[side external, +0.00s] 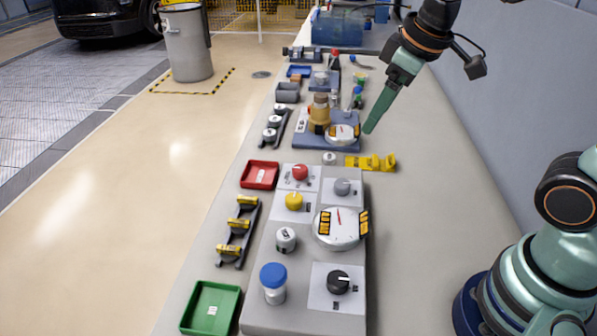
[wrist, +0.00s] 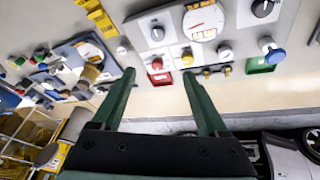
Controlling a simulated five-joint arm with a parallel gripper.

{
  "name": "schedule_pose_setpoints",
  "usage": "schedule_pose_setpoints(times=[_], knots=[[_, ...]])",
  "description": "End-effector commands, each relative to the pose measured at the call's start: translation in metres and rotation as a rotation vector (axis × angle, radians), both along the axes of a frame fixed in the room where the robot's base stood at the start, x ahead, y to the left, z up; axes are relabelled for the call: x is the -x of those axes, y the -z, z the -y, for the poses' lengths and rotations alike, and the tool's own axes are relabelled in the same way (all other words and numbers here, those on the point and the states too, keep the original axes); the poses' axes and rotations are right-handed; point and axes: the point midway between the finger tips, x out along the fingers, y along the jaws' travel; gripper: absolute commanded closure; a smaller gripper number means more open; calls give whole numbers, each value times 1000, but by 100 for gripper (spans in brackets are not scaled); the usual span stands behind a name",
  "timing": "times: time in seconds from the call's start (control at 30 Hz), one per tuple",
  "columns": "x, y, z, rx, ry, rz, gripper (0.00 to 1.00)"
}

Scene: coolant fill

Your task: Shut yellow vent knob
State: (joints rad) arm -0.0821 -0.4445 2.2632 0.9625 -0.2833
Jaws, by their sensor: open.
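The yellow vent knob (side external: 294,201) sits on a white plate on the grey panel (side external: 262,318), below the red knob (side external: 300,172) in the side view. It also shows in the wrist view (wrist: 187,58), just beyond the right fingertip. My gripper (side external: 369,130) is in the air above and to the right of the panel's far end, apart from the knob. In the wrist view my gripper (wrist: 158,74) has its two green fingers spread, with nothing held between them. The side view shows the fingers nearly edge-on.
A red tray (side external: 246,184) and a green tray (side external: 232,299) lie left of the panel.

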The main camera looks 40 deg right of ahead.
Motion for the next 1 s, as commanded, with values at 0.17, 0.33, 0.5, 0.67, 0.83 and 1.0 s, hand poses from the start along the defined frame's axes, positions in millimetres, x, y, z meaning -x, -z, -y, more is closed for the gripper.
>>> schedule_pose_setpoints(times=[0.17, 0.33, 0.5, 0.67, 0.83, 1.0], knots=[[-35, 11, -28, 79, -282, -101, 24], [-64, 31, -57, 140, -552, -188, 24], [-87, 58, -86, 183, -797, -260, 24], [-97, 77, -103, 202, -945, -301, 24], [-100, 86, -108, 208, -998, -315, 24], [-99, 104, -108, 208, -999, -317, 24]])
